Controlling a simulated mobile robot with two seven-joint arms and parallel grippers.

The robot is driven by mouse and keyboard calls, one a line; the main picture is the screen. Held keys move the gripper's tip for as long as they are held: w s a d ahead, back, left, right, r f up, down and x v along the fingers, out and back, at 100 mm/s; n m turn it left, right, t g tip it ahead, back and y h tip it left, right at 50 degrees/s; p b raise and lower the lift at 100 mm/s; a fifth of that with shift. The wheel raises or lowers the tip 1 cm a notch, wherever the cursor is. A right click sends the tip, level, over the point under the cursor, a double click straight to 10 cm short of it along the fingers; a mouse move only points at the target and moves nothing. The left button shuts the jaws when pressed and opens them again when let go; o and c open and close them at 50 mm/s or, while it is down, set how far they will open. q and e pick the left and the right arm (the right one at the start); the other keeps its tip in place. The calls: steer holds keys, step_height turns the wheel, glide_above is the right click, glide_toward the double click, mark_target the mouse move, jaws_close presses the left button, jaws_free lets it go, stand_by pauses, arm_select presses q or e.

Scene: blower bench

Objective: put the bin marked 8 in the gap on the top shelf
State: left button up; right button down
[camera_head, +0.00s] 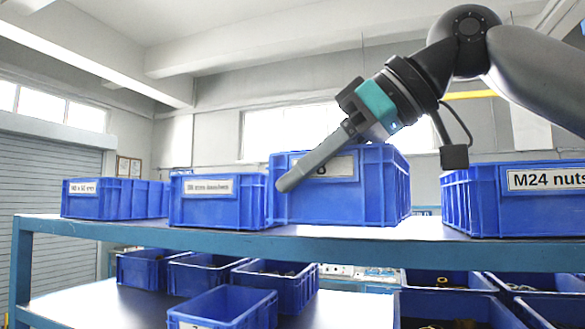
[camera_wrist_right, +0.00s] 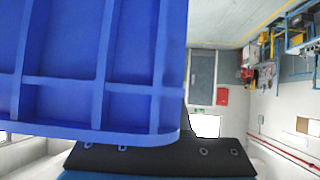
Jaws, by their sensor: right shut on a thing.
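The blue bin marked 8 (camera_head: 390,190) is at the top shelf (camera_head: 300,246), between a smaller labelled bin on its left and the M24 nuts bin on its right. My right gripper (camera_head: 292,178) is shut on it, with one long grey finger slanting across the front and partly covering the label. The other finger is hidden. The bin looks upright and its base is close to the shelf board; I cannot tell whether it touches. In the right wrist view its ribbed blue wall (camera_wrist_right: 135,60) fills the upper left. My left gripper is not in view.
The smaller bin (camera_head: 210,207) stands close against the left side, with another (camera_head: 100,199) further left. The M24 nuts bin (camera_head: 530,215) stands at the right, with bare shelf before it. Several blue bins sit on the lower shelf, one (camera_head: 225,308) nearest the front.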

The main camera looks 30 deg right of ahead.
steer(key=w+d, duration=0.4)
steer(key=d, duration=0.1)
steer(key=w+d, duration=0.2)
steer(key=d, duration=0.1)
steer(key=shift+w+d+f, duration=0.15)
steer(key=shift+w, duration=0.2)
steer(key=shift+f, duration=0.85)
steer(key=c, duration=0.8)
jaws_free()
steer(key=shift+f, duration=0.1)
steer(key=v, duration=1.5)
steer(key=shift+s, duration=0.1)
